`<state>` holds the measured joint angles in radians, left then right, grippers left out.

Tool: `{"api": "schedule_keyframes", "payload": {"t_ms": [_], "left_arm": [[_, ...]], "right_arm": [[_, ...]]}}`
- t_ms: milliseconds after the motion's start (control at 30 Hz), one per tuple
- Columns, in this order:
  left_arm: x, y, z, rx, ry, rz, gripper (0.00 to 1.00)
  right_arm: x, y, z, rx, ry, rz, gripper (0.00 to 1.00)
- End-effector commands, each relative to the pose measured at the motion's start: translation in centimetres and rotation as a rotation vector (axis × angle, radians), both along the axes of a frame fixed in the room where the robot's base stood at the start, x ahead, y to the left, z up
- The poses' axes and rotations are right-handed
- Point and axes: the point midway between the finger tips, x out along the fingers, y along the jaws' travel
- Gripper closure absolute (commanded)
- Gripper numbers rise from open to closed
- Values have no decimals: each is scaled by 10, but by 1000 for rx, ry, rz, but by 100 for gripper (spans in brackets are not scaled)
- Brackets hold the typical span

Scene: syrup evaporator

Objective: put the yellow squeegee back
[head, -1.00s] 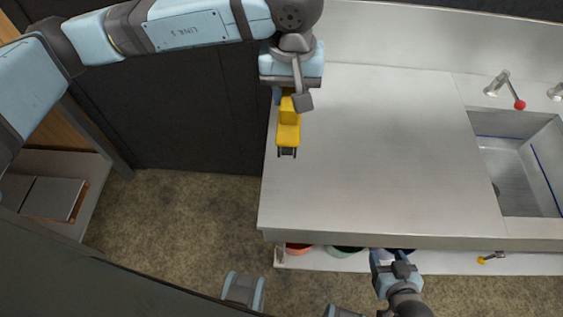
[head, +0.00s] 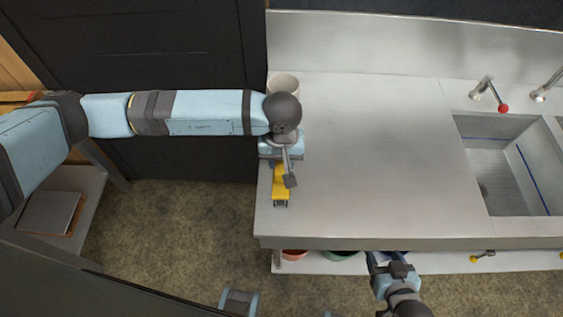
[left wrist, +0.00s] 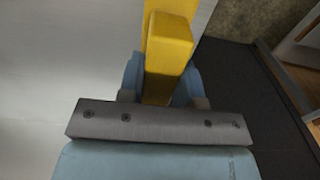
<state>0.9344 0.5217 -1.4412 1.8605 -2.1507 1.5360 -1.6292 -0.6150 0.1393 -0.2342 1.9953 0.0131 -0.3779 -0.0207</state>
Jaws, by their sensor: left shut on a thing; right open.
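The yellow squeegee (head: 280,187) is at the left end of the steel counter in the head view, below my left gripper (head: 280,163). My left gripper is shut on it; in the left wrist view the yellow squeegee (left wrist: 170,45) stands between the two blue fingers. Whether it touches the counter I cannot tell. My right gripper (head: 387,258) is open at the counter's front edge, by the lower shelf; its fingertips are partly hidden.
The steel counter (head: 360,150) is mostly bare. A pale round container (head: 284,86) stands at its back left corner. A sink (head: 510,165) with a red-tipped tap (head: 489,94) is at the right. Bowls (head: 340,255) sit on the lower shelf (head: 440,262). A dark cabinet stands left.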

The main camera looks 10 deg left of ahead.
Motion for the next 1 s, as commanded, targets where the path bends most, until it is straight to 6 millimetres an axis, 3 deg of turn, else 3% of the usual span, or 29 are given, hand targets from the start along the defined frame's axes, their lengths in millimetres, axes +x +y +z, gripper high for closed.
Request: {"api": "schedule_keyframes", "payload": {"t_ms": [167,567,600,700,1000], "left_arm": [[0,0,-24,1,2,1,90],[0,0,-31,1,0,0,90],[0,0,-29,1,0,0,61],[0,0,-29,1,0,0,43],[0,0,-26,1,0,0,43]], "right_arm": [[0,0,5,1,1,0,42],[0,1,-3,1,2,0,42],[0,1,-2,0,3,1,42],[-1,1,-2,-1,4,1,42],[0,1,1,0,2,1,42]]}}
